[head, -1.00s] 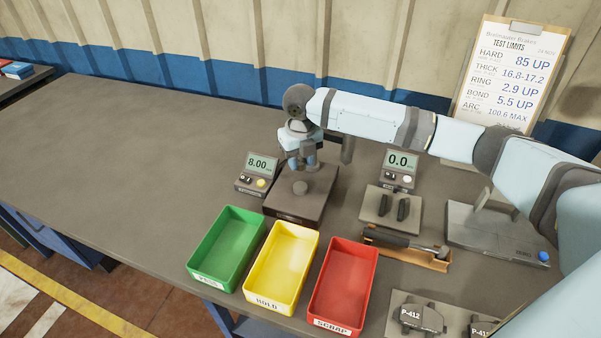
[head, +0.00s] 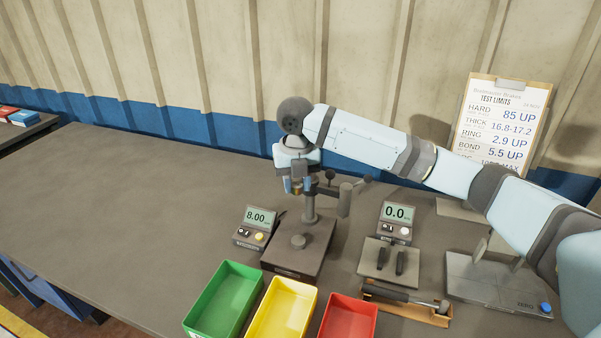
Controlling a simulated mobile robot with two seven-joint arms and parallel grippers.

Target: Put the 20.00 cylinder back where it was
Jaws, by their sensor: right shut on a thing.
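My right gripper (head: 297,187) is raised above the thickness gauge stand, fingers pointing down. It is shut on a small brass-coloured piece (head: 297,186), which is mostly hidden by the fingers; I take it for the 20.00 cylinder, but no marking is readable. The gauge stand (head: 285,259) has a dark base with a small round anvil (head: 298,241), a post and a side handle. Nothing lies on the anvil. The gauge display (head: 259,216) beside it reads 8.00. My left gripper is not in view.
Green (head: 224,300), yellow (head: 283,308) and red (head: 348,319) bins stand at the front. A second display (head: 397,213) reads 0.0 behind a small fixture with dark pads. A hammer (head: 403,296) lies in a wooden holder. The bench's left side is clear.

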